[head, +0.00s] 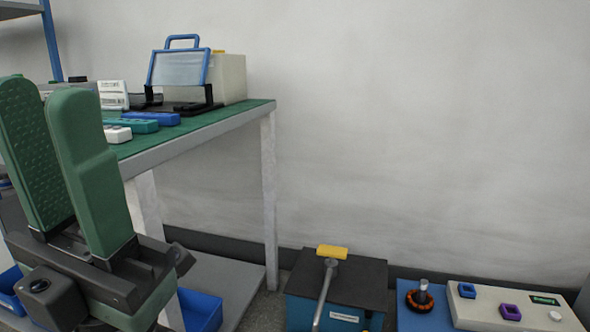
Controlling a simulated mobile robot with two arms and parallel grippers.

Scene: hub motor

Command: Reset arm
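My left gripper (48,95) is at the left edge of the head view, pointing up, with two thick green fingers on a dark grey mount. The fingers stand apart, and I see nothing held between them. The textured inner pad of the farther-left finger shows. The gripper is in front of the green-topped workbench (215,122) and hides part of it. My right gripper is not in view.
On the bench are a blue-framed clear cover (180,68), a beige box (232,78) and small blue (155,118) and white parts. On the lower right are a dark box (350,285) with a yellow-handled lever (332,252), and a button panel (515,308). Blue bins (200,310) sit below.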

